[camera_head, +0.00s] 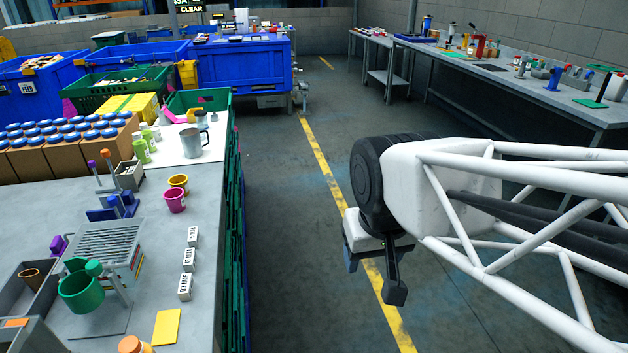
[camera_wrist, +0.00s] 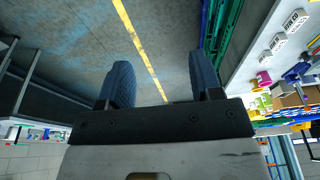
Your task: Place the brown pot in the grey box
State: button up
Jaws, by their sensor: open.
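The brown pot (camera_head: 32,278) is small and shows at the lower left of the head view. It appears to be inside the open grey box (camera_head: 48,292) at the left of the near table; its base is hidden, so I cannot tell how it rests. My gripper (camera_head: 376,274) is open and empty, out over the floor aisle, well to the right of the table. In the wrist view its two dark fingers stand apart (camera_wrist: 160,72) with only floor between them. The brown pot and the grey box cannot be made out in the wrist view.
The aisle floor is clear.

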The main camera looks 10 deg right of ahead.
jog(key=shift+s+d+f, duration=0.3)
jog(key=shift+s+f, duration=0.05)
jog(key=shift+s, duration=0.25)
jog(key=shift+s+d+f, duration=0.3)
jog(key=shift+s, duration=0.3)
dwell(0.6)
